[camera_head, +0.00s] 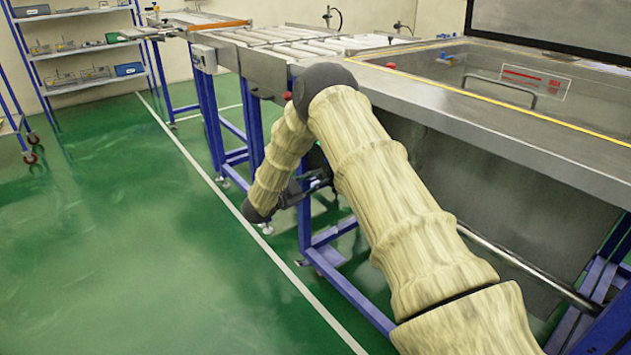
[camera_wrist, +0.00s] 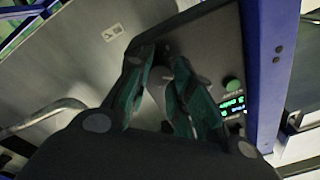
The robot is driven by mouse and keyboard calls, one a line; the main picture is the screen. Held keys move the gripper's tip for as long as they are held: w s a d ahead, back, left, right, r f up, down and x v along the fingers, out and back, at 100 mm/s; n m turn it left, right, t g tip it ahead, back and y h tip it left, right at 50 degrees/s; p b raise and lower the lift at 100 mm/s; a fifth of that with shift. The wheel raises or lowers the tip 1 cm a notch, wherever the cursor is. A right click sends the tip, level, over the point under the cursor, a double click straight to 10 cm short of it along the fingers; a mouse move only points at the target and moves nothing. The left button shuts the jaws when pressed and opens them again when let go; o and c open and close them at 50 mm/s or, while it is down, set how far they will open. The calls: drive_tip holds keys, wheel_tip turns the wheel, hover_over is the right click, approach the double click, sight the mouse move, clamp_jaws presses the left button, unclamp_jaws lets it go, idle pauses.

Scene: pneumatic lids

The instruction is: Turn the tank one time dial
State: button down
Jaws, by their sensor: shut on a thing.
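My gripper (camera_wrist: 161,60) reaches a dark control panel (camera_wrist: 212,45) in the wrist view. Its two green-padded fingers are shut on a small grey dial (camera_wrist: 157,78) that shows only in part between them. Which way the dial points cannot be told. In the head view, my gripper (camera_head: 322,180) shows as a dark shape partly behind my arm, and the dial is hidden.
A blue frame post (camera_wrist: 268,60) stands close right of the panel. In the head view, a metal tank (camera_head: 470,110) with a yellow-edged rim is at right, a roller conveyor (camera_head: 265,50) behind. Shelves (camera_head: 85,45) stand far left. The green floor (camera_head: 120,220) at left is clear.

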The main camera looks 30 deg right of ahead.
drive_tip(key=shift+f, duration=0.1)
drive_tip(key=c, duration=1.2)
unclamp_jaws()
drive_tip(key=shift+a, duration=0.1)
drive_tip(key=s+a, duration=0.1)
drive_tip(key=a, duration=1)
drive_tip(key=shift+a+f, duration=0.3)
drive_tip(key=shift+a, duration=0.1)
